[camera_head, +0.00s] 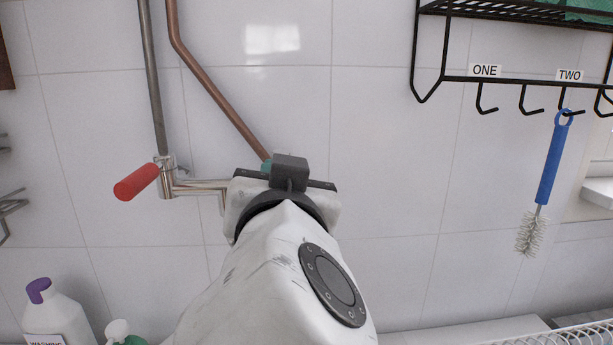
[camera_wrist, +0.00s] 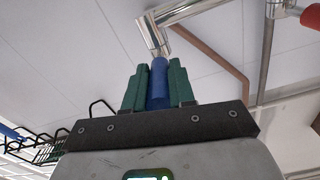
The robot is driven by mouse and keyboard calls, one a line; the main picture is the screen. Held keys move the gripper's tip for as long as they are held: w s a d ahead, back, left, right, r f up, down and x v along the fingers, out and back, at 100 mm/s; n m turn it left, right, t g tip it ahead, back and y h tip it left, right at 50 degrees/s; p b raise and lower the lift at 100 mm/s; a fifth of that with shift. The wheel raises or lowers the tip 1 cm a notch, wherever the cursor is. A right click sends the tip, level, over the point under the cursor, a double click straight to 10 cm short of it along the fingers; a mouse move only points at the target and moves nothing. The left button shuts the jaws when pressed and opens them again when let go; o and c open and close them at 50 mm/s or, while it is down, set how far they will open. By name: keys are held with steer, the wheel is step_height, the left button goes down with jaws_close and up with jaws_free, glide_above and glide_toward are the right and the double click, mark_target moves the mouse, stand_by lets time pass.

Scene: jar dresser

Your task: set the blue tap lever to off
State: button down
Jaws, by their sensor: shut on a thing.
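The blue tap lever (camera_wrist: 158,88) shows in the wrist view, pointing from the end of the chrome tap pipe (camera_wrist: 155,35) in between my fingers. My gripper (camera_wrist: 159,80) has green fingers, one on each side of the lever, and is shut on it. In the head view my gripper and wrist (camera_head: 285,185) cover the lever and the right end of the chrome pipe (camera_head: 197,187). Only a bit of green finger shows above the wrist there. The lever's exact angle is hard to tell.
A red lever (camera_head: 136,182) sits left of my gripper on the same fitting. A grey pipe (camera_head: 151,75) and a copper pipe (camera_head: 215,90) run up the tiled wall. A blue-handled brush (camera_head: 550,165) hangs from the black rack (camera_head: 520,82) at right. A white bottle (camera_head: 58,318) stands lower left.

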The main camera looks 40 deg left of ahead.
stand_by(0.4)
steer(key=c, duration=0.9)
jaws_free()
steer(key=shift+c, duration=0.2)
steer(key=shift+s, duration=0.1)
steer(key=b+v, duration=0.2)
steer(key=v, duration=0.8)
steer(key=shift+s+d, duration=0.25)
